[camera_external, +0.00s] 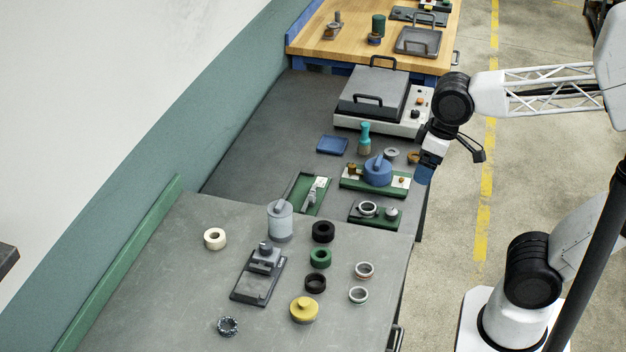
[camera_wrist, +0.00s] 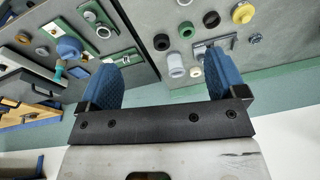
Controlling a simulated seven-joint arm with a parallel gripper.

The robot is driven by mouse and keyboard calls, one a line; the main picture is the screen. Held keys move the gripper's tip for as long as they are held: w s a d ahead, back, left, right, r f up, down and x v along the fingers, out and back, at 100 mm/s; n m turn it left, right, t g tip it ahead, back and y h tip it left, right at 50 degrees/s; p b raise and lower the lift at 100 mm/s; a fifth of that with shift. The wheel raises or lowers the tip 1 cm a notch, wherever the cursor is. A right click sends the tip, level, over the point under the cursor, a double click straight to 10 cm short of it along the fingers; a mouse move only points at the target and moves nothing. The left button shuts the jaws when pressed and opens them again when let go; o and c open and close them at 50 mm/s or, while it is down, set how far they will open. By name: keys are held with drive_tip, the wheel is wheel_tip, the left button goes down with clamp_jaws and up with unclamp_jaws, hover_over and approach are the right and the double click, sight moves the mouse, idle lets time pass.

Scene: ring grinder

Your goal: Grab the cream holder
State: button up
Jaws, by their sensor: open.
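The cream holder (camera_external: 214,239) is a short, pale ring with a hole in its top, standing upright on the left part of the near grey table. It also shows in the wrist view as a small pale ring (camera_wrist: 196,72), beside a light cylinder. My gripper (camera_external: 424,175), with blue fingertips, hangs at the right edge of the far grey bench, well away from the holder. In the wrist view my gripper (camera_wrist: 165,88) has its two blue fingers wide apart with nothing between them.
Near the holder stand a grey lidded cylinder (camera_external: 280,222), a dark grey fixture (camera_external: 259,275), a black ring (camera_external: 323,232), a green ring (camera_external: 320,258) and a yellow knobbed part (camera_external: 304,309). A blue-lidded green fixture (camera_external: 377,172) is near my gripper. The table left of the holder is clear.

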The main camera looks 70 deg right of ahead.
drive_tip(key=w+m+t+y, duration=0.1)
drive_tip(key=w+m+y, duration=0.7)
drive_tip(key=w, duration=1.6)
drive_tip(key=w+m+t+y, duration=0.2)
drive_tip(key=w+m+y, duration=0.2)
drive_tip(key=w+m, duration=1.45)
drive_tip(key=n, duration=0.6)
approach(215, 235)
drive_tip(key=shift+m+x, duration=0.25)
drive_tip(key=shift+x, duration=0.55)
drive_tip(key=shift+w, duration=0.1)
drive_tip(key=shift+x, duration=1.25)
